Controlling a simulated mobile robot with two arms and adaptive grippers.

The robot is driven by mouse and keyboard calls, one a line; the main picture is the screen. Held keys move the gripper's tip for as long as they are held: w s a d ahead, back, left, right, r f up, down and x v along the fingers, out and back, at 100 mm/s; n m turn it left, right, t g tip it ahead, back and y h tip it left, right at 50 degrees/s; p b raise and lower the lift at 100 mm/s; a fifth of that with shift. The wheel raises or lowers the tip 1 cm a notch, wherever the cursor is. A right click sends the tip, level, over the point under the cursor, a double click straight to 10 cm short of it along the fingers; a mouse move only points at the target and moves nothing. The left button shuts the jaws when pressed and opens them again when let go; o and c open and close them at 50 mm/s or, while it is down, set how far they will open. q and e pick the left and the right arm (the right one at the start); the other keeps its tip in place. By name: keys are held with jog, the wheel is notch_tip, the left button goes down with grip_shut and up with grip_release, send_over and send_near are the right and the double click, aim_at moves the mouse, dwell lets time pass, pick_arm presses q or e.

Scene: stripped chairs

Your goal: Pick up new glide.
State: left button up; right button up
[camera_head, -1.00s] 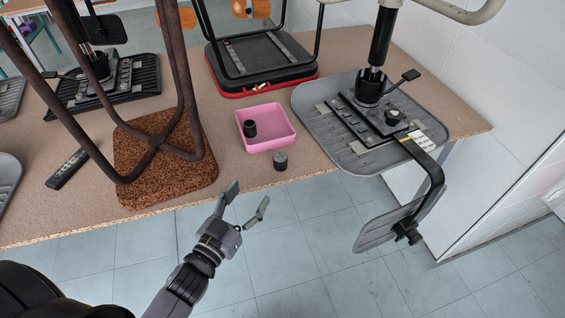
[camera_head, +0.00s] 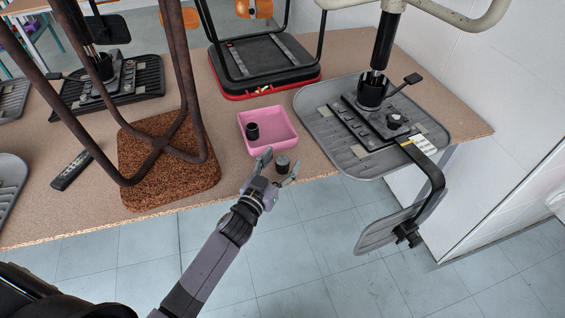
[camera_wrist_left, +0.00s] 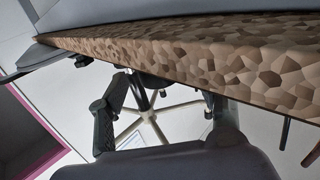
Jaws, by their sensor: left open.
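A small dark grey cylindrical glide (camera_head: 282,163) stands upright on the brown table near its front edge. A second, black glide (camera_head: 252,131) stands inside the pink tray (camera_head: 284,143); I cannot tell by marking which is the new one. My left gripper (camera_head: 278,168) is open, and its fingertips appear on either side of the loose grey glide in the head view; whether they touch it I cannot tell. In the left wrist view the open fingers (camera_wrist_left: 165,120) show below the speckled table edge (camera_wrist_left: 200,55), and no glide is visible. My right gripper is not in view.
An upturned chair with a brown speckled seat (camera_head: 185,178) stands left of the tray. A grey chair seat (camera_head: 330,135) with a mechanism lies to the right. A black seat with a red rim (camera_head: 265,93) is behind. A remote (camera_head: 71,170) lies at left.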

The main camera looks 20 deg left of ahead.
pick_arm(q)
jog(key=shift+w+d, duration=0.1)
jog(key=shift+w, duration=0.55)
jog(key=shift+c, duration=0.5)
jog(key=c, duration=1)
jog(key=shift+r, duration=0.1)
